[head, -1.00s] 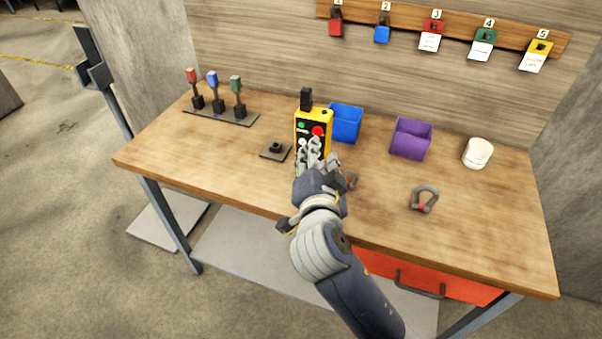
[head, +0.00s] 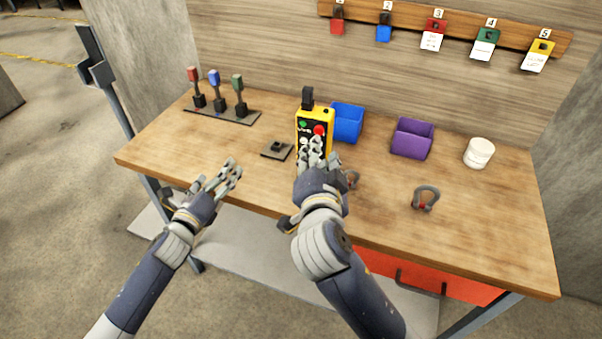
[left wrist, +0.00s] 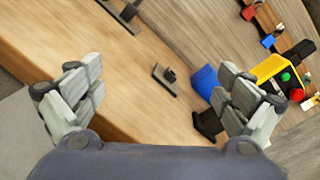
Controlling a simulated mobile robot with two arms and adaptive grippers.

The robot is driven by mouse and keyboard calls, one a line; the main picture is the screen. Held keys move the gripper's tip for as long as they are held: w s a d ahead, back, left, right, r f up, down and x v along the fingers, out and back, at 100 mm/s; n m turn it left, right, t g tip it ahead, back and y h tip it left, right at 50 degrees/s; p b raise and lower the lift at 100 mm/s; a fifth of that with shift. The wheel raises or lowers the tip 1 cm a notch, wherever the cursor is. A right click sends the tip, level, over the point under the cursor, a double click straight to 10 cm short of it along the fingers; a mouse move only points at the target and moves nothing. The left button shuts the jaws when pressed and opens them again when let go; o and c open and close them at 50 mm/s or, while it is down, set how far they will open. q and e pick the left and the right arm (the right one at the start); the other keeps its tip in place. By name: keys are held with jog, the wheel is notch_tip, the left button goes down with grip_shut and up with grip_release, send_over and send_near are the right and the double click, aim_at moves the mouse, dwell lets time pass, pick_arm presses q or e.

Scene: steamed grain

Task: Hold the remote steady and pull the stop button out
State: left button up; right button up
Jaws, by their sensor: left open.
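The yellow and black remote (head: 314,122) stands on the workbench, with a red stop button (head: 319,129) and a green button (head: 303,125) on its face. It also shows at the right of the left wrist view (left wrist: 272,68). My right gripper (head: 318,155) is at the front of the remote's lower part and hides it; whether its fingers are closed on the remote cannot be seen. My left gripper (head: 221,177) is open and empty, over the bench's front edge, left of the remote and apart from it.
A small dark base (head: 277,150) lies left of the remote. Three levers (head: 218,100) stand at the back left. A blue bin (head: 346,122), a purple bin (head: 412,138), a white cup (head: 478,153) and a shackle (head: 425,197) are to the right. The left front of the bench is clear.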

pick_arm(q)
jog(key=d+m, duration=0.2)
jog(key=d, duration=0.2)
jog(key=d+r+m, duration=0.1)
jog(key=d+m, duration=0.1)
jog(key=d, duration=0.3)
jog(key=d+m+h, duration=0.1)
jog(key=d, duration=0.4)
jog(key=shift+s+d+r+m, duration=0.15)
jog(key=shift+s+d+m, duration=0.1)
jog(key=shift+m, duration=0.15)
jog(key=d+r+m, duration=0.2)
jog(key=d+m, duration=0.1)
jog(key=d, duration=0.4)
jog(key=x, duration=0.8)
jog(key=shift+w+r, duration=0.2)
jog(key=shift+w, duration=0.1)
jog(key=shift+w+d+f, duration=0.1)
jog(key=shift+w+d, duration=0.15)
jog(key=shift+w, duration=0.3)
jog(key=c, duration=1.6)
